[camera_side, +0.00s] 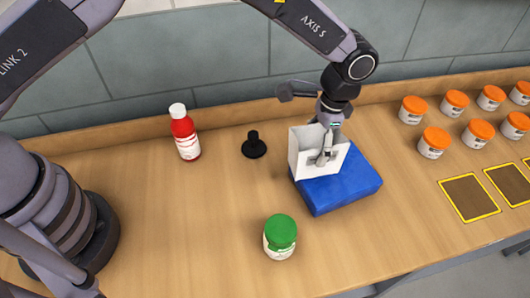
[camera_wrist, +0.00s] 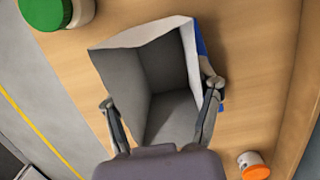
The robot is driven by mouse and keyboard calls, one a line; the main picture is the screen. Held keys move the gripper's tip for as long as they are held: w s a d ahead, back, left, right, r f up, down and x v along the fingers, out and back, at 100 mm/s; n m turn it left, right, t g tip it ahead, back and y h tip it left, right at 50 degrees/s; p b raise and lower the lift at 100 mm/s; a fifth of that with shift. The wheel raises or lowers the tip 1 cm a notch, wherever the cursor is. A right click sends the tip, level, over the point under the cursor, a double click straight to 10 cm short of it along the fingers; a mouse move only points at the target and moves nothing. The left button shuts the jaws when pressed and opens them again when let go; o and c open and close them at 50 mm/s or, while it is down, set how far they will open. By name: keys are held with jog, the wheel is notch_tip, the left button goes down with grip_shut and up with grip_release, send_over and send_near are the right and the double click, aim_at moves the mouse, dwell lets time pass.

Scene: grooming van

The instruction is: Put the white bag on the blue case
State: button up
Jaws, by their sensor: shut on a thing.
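The white bag (camera_side: 304,150) is open-topped and upright over the left part of the blue case (camera_side: 350,187). I cannot tell whether its bottom rests on the case or hangs just above it. My gripper (camera_side: 326,150) is shut on the bag, with one finger seen against its near face. In the wrist view my gripper (camera_wrist: 160,94) has a finger on each side of the bag (camera_wrist: 133,65), whose grey inside looks empty. Only a strip of the blue case (camera_wrist: 201,45) shows there; the bag hides the rest.
A green-lidded jar (camera_side: 280,237) stands in front of the case. A red bottle (camera_side: 185,133) and a black knobbed object (camera_side: 254,146) stand to the left. Several orange-lidded jars (camera_side: 433,143) and yellow-edged dark squares (camera_side: 468,198) are at right. The left front counter (camera_side: 160,220) is clear.

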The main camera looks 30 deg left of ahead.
jog(key=shift+f, duration=1.5)
jog(key=o, duration=1.1)
jog(key=shift+f, duration=0.1)
jog(key=shift+o, duration=0.2)
